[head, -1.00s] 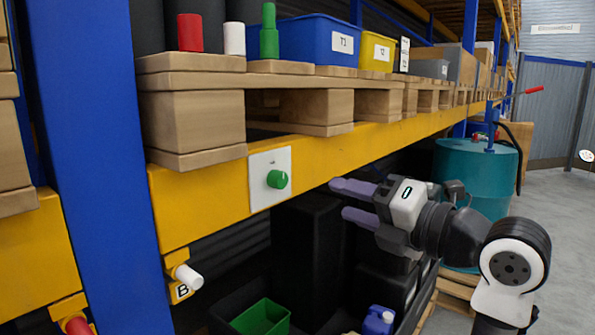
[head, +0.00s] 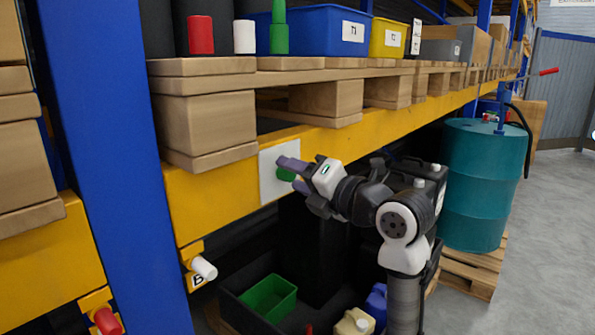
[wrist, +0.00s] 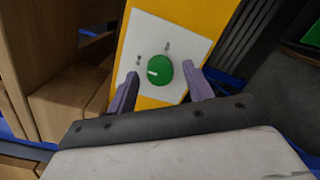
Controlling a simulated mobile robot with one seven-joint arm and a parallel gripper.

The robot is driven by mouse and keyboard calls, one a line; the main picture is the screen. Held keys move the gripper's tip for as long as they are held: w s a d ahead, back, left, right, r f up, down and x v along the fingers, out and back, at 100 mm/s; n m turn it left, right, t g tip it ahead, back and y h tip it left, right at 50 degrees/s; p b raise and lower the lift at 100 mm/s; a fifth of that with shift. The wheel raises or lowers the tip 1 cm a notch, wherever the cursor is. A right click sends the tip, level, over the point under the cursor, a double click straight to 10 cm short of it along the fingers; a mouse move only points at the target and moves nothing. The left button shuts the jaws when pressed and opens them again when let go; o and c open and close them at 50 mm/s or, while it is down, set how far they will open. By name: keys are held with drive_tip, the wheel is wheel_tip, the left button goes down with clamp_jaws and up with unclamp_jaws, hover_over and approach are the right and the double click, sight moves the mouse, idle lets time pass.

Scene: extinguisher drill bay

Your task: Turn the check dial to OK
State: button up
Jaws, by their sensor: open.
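The check dial is a round green knob (head: 286,174) on a white plate (head: 267,183) fixed to the yellow shelf beam. In the wrist view, the knob (wrist: 163,72) has a white mark on its left side. Small marks on the plate (wrist: 150,32) are too small to read. My gripper (head: 294,174) is open in front of the plate, with its purple fingers one on each side of the knob. In the wrist view, a gap shows between each finger and the knob. Whether the fingertips touch the plate cannot be told.
A blue upright (head: 105,150) stands left of the dial. Wooden pallets (head: 215,125) rest above the beam, with blue (head: 308,35) and yellow bins (head: 388,38). A white-tipped peg (head: 204,268) sticks out below left. A teal drum (head: 482,190) stands right; the floor beyond is clear.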

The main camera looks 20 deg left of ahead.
drive_tip(key=c, duration=1)
drive_tip(key=shift+o, duration=0.2)
drive_tip(key=shift+m, duration=0.3)
drive_tip(key=m+b, duration=0.1)
drive_tip(key=m, duration=0.2)
drive_tip(key=shift+b, duration=0.3)
drive_tip(key=m, duration=0.4)
drive_tip(key=shift+m+g, duration=0.3)
drive_tip(key=shift+m, duration=0.1)
drive_tip(key=m+g, duration=0.1)
drive_tip(key=m, duration=0.7)
drive_tip(key=shift+w+r+m, duration=0.1)
drive_tip(key=shift+w+m, duration=0.05)
drive_tip(key=shift+m, duration=0.15)
